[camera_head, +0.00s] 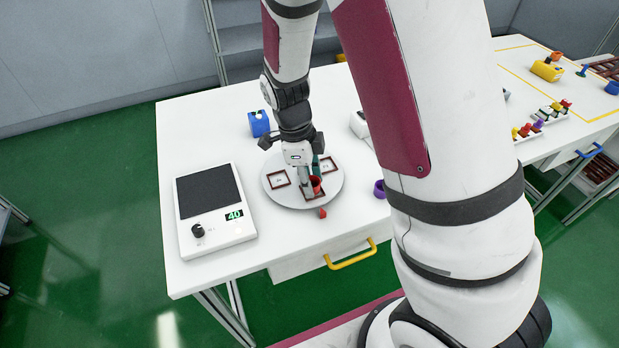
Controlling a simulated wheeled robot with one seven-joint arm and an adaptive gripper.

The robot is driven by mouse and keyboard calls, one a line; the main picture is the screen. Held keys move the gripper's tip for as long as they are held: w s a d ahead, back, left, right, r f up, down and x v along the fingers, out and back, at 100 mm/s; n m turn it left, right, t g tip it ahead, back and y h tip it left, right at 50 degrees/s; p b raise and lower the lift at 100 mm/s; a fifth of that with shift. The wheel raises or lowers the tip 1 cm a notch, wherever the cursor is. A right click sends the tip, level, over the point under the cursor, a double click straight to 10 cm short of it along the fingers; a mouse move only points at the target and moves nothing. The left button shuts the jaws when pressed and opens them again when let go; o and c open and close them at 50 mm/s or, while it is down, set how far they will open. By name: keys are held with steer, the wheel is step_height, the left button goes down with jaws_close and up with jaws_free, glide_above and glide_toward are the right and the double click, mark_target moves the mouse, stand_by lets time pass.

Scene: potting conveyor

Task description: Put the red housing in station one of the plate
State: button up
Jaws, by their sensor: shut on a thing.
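The round light-grey plate (293,202) lies on the white table, with several square brown-rimmed stations on it. One station (278,179) at the left and one (329,166) at the back right look empty, with small labels I cannot read. My gripper (311,182) points down over the plate's front right and is shut on the red housing (316,184). The housing is at or just above the front station (316,196); I cannot tell whether it touches the bottom. The fingers and my wrist hide part of it.
A small red wedge (323,213) sits at the plate's front edge. A scale-like device (214,212) showing 40 stands left. A blue object (259,123) stands behind, a purple ring (380,189) right. My arm hides much of the table's right part.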

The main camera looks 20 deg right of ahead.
steer(key=shift+s+f, duration=0.1)
steer(key=shift+f, duration=0.25)
steer(key=shift+s+f, duration=0.2)
steer(key=shift+f, duration=0.15)
steer(key=shift+c, duration=1)
steer(key=shift+f+b, duration=0.1)
steer(key=shift+b, duration=0.2)
steer(key=shift+o, duration=0.4)
steer(key=shift+a, duration=0.1)
steer(key=o, duration=1.4)
steer(key=shift+c, duration=0.2)
steer(key=shift+w, duration=0.2)
